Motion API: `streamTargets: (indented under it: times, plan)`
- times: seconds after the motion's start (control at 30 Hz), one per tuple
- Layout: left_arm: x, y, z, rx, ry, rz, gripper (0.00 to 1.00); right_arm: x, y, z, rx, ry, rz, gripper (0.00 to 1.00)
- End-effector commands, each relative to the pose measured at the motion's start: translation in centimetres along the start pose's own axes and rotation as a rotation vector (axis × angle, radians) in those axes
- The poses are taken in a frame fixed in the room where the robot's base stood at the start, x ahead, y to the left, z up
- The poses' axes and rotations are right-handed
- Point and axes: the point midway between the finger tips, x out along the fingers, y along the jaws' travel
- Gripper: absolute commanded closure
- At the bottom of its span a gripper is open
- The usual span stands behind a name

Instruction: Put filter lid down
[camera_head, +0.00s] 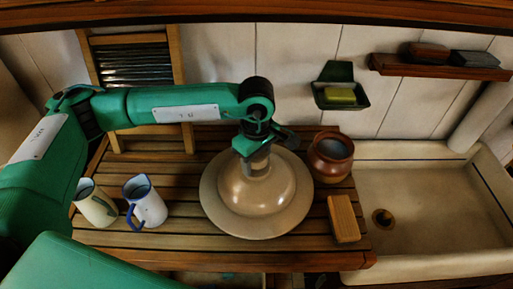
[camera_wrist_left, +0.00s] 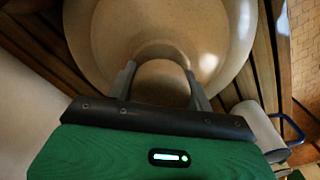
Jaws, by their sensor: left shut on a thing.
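The filter lid (camera_head: 228,205) is a beige dome with a wide round rim and a knob on top. It is upright over the middle of the slatted wooden table (camera_head: 180,258). I cannot tell whether its rim touches the slats. My left gripper (camera_head: 258,163) comes down from above and is shut on the lid's knob. In the left wrist view the two fingers of my left gripper (camera_wrist_left: 161,88) stand on either side of the knob, with the lid's dome (camera_wrist_left: 125,30) behind. My right gripper is not in view.
Two enamel jugs, one cream (camera_head: 95,205) and one white with a blue handle (camera_head: 146,205), stand left of the lid. A brown pot (camera_head: 331,160) and a wooden block (camera_head: 343,218) are close on its right. A sink (camera_head: 430,185) lies further right.

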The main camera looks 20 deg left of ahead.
Motion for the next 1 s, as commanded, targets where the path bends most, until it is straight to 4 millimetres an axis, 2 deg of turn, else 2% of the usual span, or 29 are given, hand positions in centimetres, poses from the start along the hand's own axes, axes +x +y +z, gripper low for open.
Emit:
streamTargets:
  times: [0.37, 0.4, 0.5, 0.9, 1.0]
  plan:
    - [0.2, 0.1, 0.0, 0.001, 0.0, 0.005, 1.0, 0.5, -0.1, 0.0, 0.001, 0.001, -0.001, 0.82]
    - [0.3, 0.0, 0.0, 0.001, 0.0, 0.001, 0.47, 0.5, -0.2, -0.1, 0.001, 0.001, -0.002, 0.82]
    - [0.2, 0.0, 0.0, 0.001, 0.0, 0.001, 0.27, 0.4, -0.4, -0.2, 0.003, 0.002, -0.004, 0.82]
    - [-0.2, 0.0, 0.0, 0.001, 0.0, 0.001, 0.27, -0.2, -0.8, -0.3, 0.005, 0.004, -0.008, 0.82]
    - [-1.1, 0.1, 0.0, 0.002, 0.002, 0.005, 0.27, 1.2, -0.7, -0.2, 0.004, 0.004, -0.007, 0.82]
